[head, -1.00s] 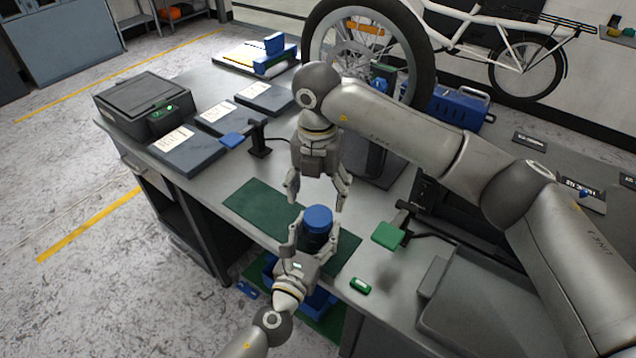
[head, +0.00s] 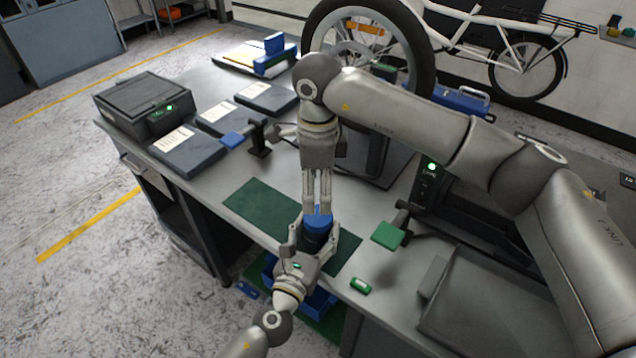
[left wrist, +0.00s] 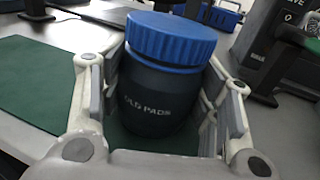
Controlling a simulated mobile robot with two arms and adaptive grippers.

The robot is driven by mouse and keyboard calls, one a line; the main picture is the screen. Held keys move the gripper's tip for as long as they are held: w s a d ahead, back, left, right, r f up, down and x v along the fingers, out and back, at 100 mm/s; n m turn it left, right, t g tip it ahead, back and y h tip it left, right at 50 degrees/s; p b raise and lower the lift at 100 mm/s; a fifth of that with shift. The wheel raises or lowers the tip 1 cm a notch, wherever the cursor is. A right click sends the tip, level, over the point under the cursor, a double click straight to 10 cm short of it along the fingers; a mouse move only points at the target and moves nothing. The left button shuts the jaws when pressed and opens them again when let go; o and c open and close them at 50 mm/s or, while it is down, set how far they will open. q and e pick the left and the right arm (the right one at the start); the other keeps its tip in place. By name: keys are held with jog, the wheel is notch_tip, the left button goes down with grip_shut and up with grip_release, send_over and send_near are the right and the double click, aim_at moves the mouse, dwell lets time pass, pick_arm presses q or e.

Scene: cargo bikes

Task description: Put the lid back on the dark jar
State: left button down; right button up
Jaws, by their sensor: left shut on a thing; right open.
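The dark jar (left wrist: 158,110), lettered "OLD PADS", stands upright over the green mat (left wrist: 35,85) near the front table edge. Its ribbed blue lid (left wrist: 170,38) sits level on top, with a thin blue band beneath it; I cannot tell whether it is screwed tight. In the head view the lid (head: 319,222) is partly covered. My left gripper (head: 318,245) is shut around the jar's body, one finger on each side. My right gripper (head: 318,208) is open and points down at the lid, its fingers seen nearly edge-on; contact is unclear.
A green pad on a stand (head: 388,235) and a small green device (head: 360,286) are right of the jar. A blue pad on a stand (head: 233,139) and dark labelled boxes (head: 188,152) are left. A bike wheel (head: 420,50) rises behind.

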aim_at(318, 215)
jog(key=n, duration=0.6)
jog(key=shift+r+n, duration=0.25)
jog(key=shift+n, duration=0.05)
jog(key=shift+f, duration=0.15)
jog(key=shift+f, duration=3.9)
jog(key=shift+c, duration=0.5)
